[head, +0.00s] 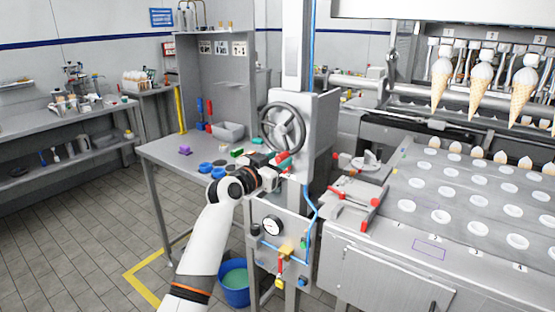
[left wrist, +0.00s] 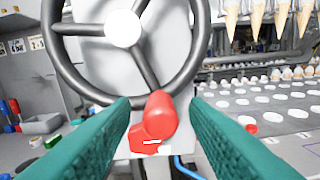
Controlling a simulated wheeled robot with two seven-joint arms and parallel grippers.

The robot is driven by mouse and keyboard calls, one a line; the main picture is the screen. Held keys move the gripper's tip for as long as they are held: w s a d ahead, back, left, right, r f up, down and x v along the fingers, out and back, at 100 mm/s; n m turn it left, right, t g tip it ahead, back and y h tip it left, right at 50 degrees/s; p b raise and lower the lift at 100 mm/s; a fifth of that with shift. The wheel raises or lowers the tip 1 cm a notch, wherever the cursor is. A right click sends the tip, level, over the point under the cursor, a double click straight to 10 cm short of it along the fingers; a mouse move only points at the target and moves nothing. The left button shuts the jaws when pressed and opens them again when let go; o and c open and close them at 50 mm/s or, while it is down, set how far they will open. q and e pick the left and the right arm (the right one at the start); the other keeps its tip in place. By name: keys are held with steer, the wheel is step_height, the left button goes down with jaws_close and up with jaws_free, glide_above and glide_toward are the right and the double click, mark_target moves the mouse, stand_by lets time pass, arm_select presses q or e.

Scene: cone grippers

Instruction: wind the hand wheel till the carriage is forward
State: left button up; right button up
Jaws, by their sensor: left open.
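The hand wheel (head: 296,112) is dark grey with spokes and a pale hub, mounted upright on a grey machine column. It fills the top of the left wrist view (left wrist: 57,62). Its red handle (left wrist: 160,115) sticks out from the lower rim towards the camera. My left gripper (head: 272,157) is open at the wheel's lower edge. Its two teal fingers (left wrist: 160,103) stand on either side of the red handle, with gaps visible. A row of grippers at upper right holds cones (head: 482,82); I cannot tell for certain which part is the carriage. My right gripper is not in view.
A grey side table (head: 160,152) with cups and a bin (head: 228,131) stands left of the column. A tray plate (head: 470,200) with rows of round holes lies at right. Gauge and valves (head: 271,226) sit below the wheel. A blue bucket (head: 236,294) is on the floor.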

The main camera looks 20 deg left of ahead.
arm_select(q)
steer(key=shift+w, duration=0.15)
jaws_close()
steer(key=shift+a+f+m+b, duration=0.15)
steer(key=shift+f+m+b, duration=0.15)
steer(key=shift+b, duration=0.55)
steer(key=a+m+b, duration=0.1)
steer(key=b, duration=0.1)
steer(key=a+m+b, duration=0.1)
steer(key=m+b, duration=0.1)
steer(key=shift+w+a+r+m, duration=0.1)
steer(key=shift+w+r+m, duration=0.1)
steer(key=shift+w+m, duration=0.15)
jaws_free()
steer(key=shift+a+f, duration=0.1)
